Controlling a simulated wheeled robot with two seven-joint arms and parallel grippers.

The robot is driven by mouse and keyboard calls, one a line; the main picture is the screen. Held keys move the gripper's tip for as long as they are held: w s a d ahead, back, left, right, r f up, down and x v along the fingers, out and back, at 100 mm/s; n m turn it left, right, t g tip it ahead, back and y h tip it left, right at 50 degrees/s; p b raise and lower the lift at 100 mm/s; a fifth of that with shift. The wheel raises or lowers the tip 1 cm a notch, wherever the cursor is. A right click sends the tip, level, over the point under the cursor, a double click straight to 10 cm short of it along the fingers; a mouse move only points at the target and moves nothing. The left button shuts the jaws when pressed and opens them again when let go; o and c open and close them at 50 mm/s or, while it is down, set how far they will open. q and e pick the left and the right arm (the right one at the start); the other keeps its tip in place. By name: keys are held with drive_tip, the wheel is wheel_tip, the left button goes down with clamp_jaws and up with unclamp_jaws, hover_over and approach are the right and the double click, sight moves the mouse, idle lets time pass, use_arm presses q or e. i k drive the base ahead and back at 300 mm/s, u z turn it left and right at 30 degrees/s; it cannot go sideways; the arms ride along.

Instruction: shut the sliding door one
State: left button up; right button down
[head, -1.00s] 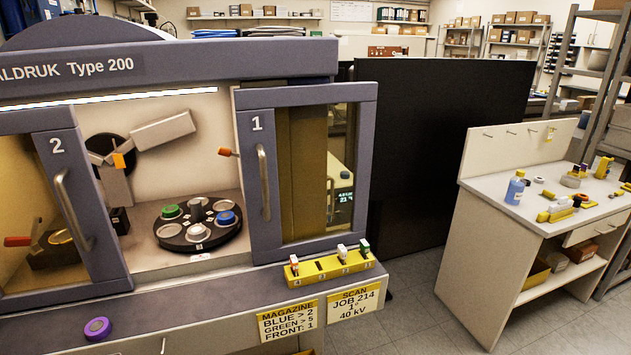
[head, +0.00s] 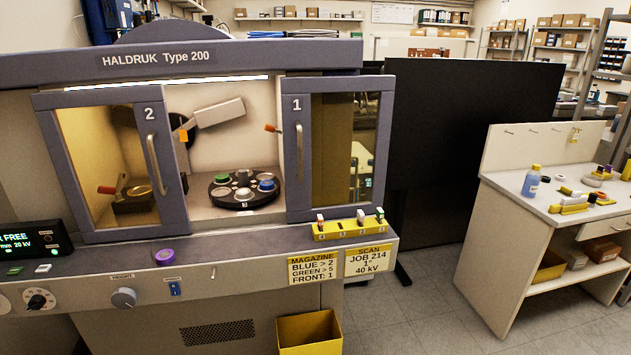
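Sliding door one (head: 297,160) is a purple-grey framed glass door with a vertical bar handle (head: 299,152), marked 1. It stands at the right of the machine front. Sliding door two (head: 150,165), marked 2, stands at the left with its own handle. Between the two doors is an open gap that shows the chamber, with a dark round turntable (head: 245,201) holding several coloured and silver pucks. Neither of my grippers is in the head view.
A yellow rack (head: 347,230) with small vials sits on the ledge before door one. A purple puck (head: 164,257) lies on the ledge. A yellow bin (head: 309,333) is below. A black panel (head: 470,155) and a workbench (head: 545,190) stand to the right, with floor between.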

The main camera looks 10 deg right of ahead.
sight(294, 96)
drive_tip(key=u, duration=0.3)
drive_tip(key=i, duration=0.9)
drive_tip(key=z, duration=0.1)
